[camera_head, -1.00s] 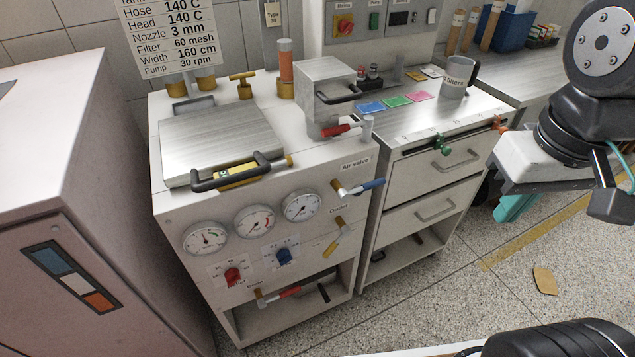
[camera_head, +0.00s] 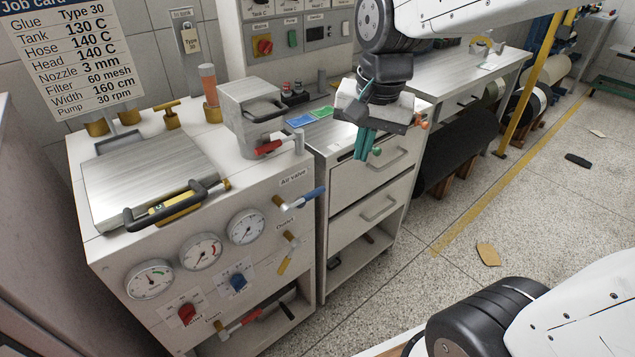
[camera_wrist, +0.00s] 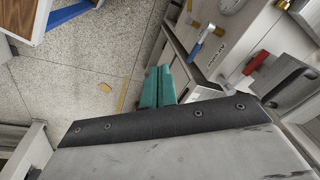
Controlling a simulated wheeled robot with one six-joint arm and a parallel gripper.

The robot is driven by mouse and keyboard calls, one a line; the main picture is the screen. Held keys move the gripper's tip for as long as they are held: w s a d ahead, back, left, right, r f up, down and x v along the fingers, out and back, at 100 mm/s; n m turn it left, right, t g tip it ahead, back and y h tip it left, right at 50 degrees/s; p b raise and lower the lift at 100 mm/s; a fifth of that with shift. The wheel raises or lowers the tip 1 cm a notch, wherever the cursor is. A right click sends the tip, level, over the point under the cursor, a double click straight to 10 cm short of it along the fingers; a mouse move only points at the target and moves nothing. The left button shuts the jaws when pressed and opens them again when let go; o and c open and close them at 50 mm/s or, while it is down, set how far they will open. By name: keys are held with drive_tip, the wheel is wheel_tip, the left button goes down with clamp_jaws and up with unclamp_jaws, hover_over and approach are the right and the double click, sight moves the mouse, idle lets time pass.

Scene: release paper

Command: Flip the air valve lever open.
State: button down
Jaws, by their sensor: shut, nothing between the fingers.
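The air valve lever (camera_head: 309,197) has a blue handle on a brass valve at the upper right of the glue machine's front panel, just below the "Air valve" label (camera_head: 293,178). Its handle points right and slightly up in the head view. It also shows in the wrist view (camera_wrist: 197,46), above and right of the fingers. My gripper (camera_head: 362,150) has teal fingers, pressed together and empty. In the head view it hangs in front of the drawer unit, right of the lever and apart from it.
A yellow-handled valve (camera_head: 287,256) sits below the blue lever, and a red-handled valve (camera_head: 240,325) lower still. A red lever (camera_head: 270,147) on the metal head block sticks out above. The drawer unit (camera_head: 358,193) stands right of the machine. Open floor (camera_head: 395,290) lies in front.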

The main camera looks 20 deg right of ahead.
sight(316, 190)
drive_tip(key=w+f+m, duration=0.3)
drive_tip(key=w, duration=0.3)
drive_tip(key=w+a+f+m, duration=0.1)
drive_tip(key=w+f+m, duration=0.2)
drive_tip(key=w, duration=0.4)
drive_tip(key=shift+w+a+f+m, duration=0.15)
drive_tip(key=shift+w+f+m, duration=0.15)
drive_tip(key=shift+m, duration=0.2)
drive_tip(key=f, duration=0.4)
drive_tip(key=w+f, duration=0.1)
drive_tip(key=f, duration=0.4)
drive_tip(key=w+f, duration=0.1)
drive_tip(key=f, duration=0.3)
drive_tip(key=shift+w+a+f, duration=0.2)
drive_tip(key=shift+a+f, duration=0.2)
